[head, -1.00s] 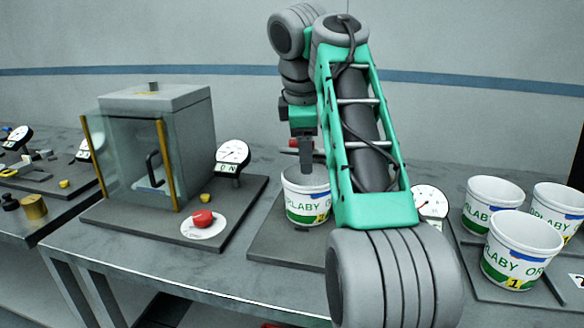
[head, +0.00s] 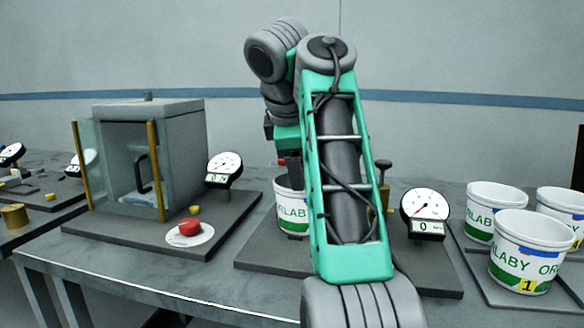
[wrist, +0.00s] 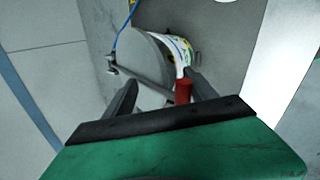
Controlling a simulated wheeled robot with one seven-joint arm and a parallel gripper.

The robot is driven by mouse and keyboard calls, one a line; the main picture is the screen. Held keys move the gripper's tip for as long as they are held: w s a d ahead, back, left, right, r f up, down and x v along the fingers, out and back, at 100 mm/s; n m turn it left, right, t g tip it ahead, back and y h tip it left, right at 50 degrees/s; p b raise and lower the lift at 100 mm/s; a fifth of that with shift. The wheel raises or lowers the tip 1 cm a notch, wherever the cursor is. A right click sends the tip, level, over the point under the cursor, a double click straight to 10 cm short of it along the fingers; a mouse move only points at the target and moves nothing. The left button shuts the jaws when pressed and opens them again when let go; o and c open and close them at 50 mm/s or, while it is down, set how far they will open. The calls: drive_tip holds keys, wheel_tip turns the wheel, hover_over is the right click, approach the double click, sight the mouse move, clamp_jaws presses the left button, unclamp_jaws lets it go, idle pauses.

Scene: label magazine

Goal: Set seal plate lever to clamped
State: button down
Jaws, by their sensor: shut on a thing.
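The lever is a grey bar in the wrist view with a red handle (wrist: 183,91) at its near end. It crosses a round grey seal plate (wrist: 143,52) lying over a white tub (wrist: 181,47). My gripper (wrist: 160,80) has its fingers on either side of the lever end and is shut on it, with the red handle close to the right finger. In the head view the tub (head: 291,212) stands on the middle station, partly hidden by my arm. My gripper (head: 289,168) is just above it there, and the lever is mostly hidden.
A glass-fronted chamber (head: 180,150) and a red button (head: 189,227) stand on the left station. A dial gauge (head: 426,205) stands right of my arm. Several white tubs (head: 526,250) sit on the right. The wall behind is clear.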

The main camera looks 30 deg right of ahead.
drive_tip(key=shift+w+d+f+g, duration=0.1)
drive_tip(key=shift+d+f+g, duration=0.05)
drive_tip(key=shift+f, duration=0.3)
drive_tip(key=shift+w+d+f+g, duration=0.1)
drive_tip(key=shift+f+g, duration=0.05)
drive_tip(key=shift+f, duration=0.25)
drive_tip(key=c, duration=0.8)
unclamp_jaws()
drive_tip(key=shift+w, duration=0.15)
drive_tip(key=c, duration=0.4)
drive_tip(key=p+v, duration=0.4)
drive_tip(key=v, duration=0.4)
drive_tip(key=shift+d+r, duration=0.1)
drive_tip(key=shift+r, duration=0.05)
drive_tip(key=shift+c, duration=1)
drive_tip(key=shift+s, duration=0.2)
